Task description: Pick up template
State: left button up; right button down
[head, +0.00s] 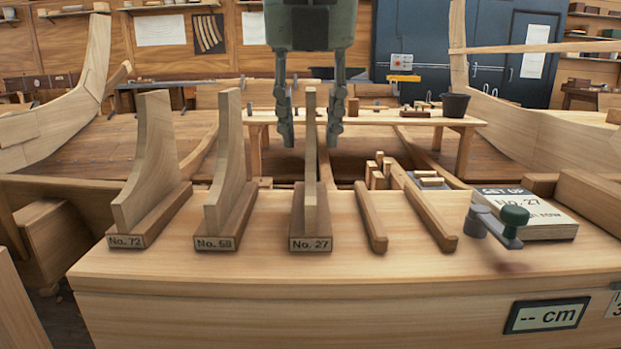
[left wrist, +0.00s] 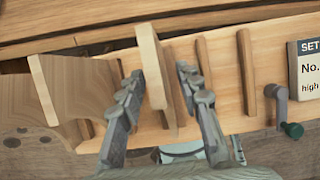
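Three upright wooden templates stand in slotted bases on the bench. The left one (head: 150,165) is labelled No. 72, and the middle one (head: 229,165) has a blurred label, perhaps No. 58. The right one, No. 27 (head: 310,205), is seen edge-on in the head view. My left gripper (head: 311,112) points down with its fingers open on either side of the No. 27 template's upper part. In the left wrist view that template (left wrist: 154,68) stands between the spread fingers (left wrist: 160,88), with gaps visible on both sides. My right gripper is not in view.
Right of the templates lie two wooden bars (head: 430,212), a crank with a green knob (head: 514,217) and a sign (head: 540,212) reading "SET UP No. 27". A display (head: 547,315) on the bench front reads "-- cm". Small wood blocks (head: 380,172) sit behind the bars.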

pick_arm(q)
jog(key=shift+w+f, duration=0.1)
jog(key=shift+f, duration=0.2)
jog(key=shift+c, duration=0.4)
grip_shut()
